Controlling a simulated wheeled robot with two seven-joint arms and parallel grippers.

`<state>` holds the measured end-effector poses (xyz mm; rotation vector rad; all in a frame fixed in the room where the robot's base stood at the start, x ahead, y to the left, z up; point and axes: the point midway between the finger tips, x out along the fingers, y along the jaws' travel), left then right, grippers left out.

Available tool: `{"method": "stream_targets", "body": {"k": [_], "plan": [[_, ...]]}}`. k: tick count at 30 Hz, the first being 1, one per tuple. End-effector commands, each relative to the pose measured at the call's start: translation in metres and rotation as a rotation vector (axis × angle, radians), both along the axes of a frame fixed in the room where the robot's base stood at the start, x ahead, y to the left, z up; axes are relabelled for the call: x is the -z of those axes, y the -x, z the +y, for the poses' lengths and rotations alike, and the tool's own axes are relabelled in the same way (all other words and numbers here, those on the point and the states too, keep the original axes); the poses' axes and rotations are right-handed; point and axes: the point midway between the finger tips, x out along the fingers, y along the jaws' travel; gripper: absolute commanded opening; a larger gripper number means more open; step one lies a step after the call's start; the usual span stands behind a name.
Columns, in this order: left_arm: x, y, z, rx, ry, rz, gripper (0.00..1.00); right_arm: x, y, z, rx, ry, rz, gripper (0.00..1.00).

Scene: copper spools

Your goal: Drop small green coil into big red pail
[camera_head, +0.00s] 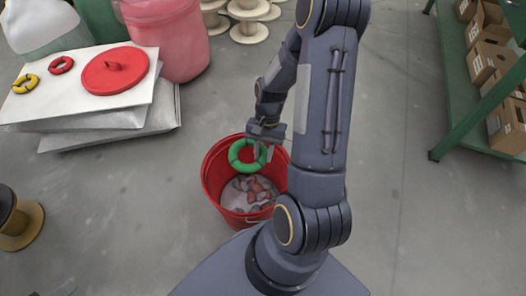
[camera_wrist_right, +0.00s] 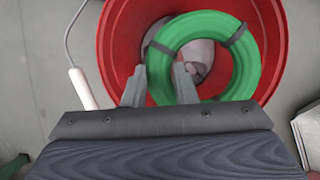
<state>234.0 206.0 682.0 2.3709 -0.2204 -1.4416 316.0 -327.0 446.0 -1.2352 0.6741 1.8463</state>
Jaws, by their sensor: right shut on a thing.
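The small green coil (camera_head: 233,158) is a ring with dark ties and hangs in my right gripper (camera_head: 257,150). In the right wrist view the coil (camera_wrist_right: 243,72) shows in front of the gripper's fingertips (camera_wrist_right: 162,82), which are shut on its near left side. The big red pail (camera_head: 211,185) stands on the floor below, and the coil is over its opening. The pail's red wall (camera_wrist_right: 118,50) surrounds the coil in the right wrist view. Grey and reddish pieces (camera_head: 248,190) lie in the pail. My left gripper is not in view.
A white board (camera_head: 75,85) on stacked slabs at the left holds a red lid (camera_head: 115,72), a small red coil (camera_head: 61,65) and a yellow coil (camera_head: 26,83). A pink drum (camera_head: 170,40) stands behind. A green shelf (camera_head: 462,135) with cardboard boxes stands right.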

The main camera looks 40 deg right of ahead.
Motion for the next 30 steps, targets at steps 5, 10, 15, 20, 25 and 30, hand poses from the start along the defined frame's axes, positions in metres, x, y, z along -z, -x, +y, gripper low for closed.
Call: {"method": "stream_targets", "body": {"k": [5,10,15,20,25,30], "plan": [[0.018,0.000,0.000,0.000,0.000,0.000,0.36,0.020,0.000,0.000,-0.002,-0.001,0.001,0.00],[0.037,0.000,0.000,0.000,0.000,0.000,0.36,0.041,0.000,0.000,-0.004,-0.001,0.002,0.00],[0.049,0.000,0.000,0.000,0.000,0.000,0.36,0.055,0.000,0.000,-0.004,0.000,0.001,0.00],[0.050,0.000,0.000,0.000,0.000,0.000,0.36,0.056,0.000,0.000,-0.004,-0.001,0.001,0.00],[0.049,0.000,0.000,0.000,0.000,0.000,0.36,0.056,0.000,0.000,-0.004,-0.001,0.001,0.26],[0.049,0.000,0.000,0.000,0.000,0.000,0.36,0.056,0.000,0.000,-0.004,-0.001,0.001,0.48]]}}
